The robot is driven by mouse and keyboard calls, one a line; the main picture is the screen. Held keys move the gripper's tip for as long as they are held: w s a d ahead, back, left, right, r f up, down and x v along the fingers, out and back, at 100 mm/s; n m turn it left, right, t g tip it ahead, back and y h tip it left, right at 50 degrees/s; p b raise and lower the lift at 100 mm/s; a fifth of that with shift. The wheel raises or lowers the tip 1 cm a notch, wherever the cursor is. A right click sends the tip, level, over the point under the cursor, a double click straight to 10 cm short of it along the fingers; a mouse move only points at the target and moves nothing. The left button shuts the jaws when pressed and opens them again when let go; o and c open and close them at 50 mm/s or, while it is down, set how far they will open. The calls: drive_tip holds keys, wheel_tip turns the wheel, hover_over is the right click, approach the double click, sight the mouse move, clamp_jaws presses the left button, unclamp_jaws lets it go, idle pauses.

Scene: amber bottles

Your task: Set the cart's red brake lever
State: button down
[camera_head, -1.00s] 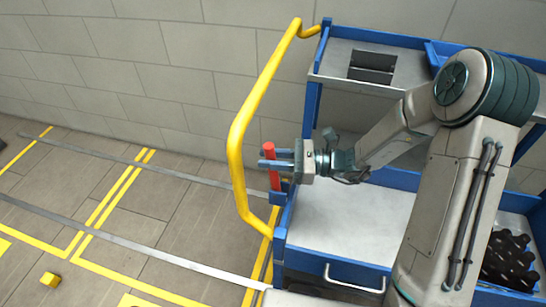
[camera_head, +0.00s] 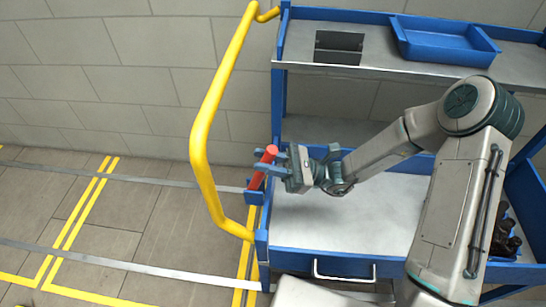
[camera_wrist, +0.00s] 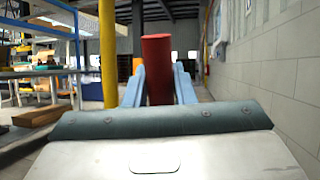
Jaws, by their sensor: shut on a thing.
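The red brake lever (camera_head: 264,165) stands at the left end of the blue cart (camera_head: 320,262), beside the yellow handle. It tilts to the right at its top in the head view. My gripper (camera_head: 272,164) is shut on the lever, coming from the right. In the wrist view the red lever (camera_wrist: 157,68) rises between my two blue fingers (camera_wrist: 158,88). The lever's lower end is hidden there behind my gripper's body.
The yellow handle (camera_head: 205,110) curves up close to the left of my gripper. The cart's upper shelf (camera_head: 385,70) holds a blue tray (camera_head: 445,40). Dark bottles (camera_head: 505,235) stand at the lower right. The lower deck (camera_head: 350,215) is mostly bare.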

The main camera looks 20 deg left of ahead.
drive_tip(key=shift+f, duration=0.15)
drive_tip(key=c, duration=1.2)
unclamp_jaws()
drive_tip(key=shift+c, duration=0.2)
drive_tip(key=shift+d, duration=0.1)
drive_tip(key=v, duration=1.3)
drive_tip(key=shift+d, duration=0.3)
drive_tip(key=shift+w, duration=0.15)
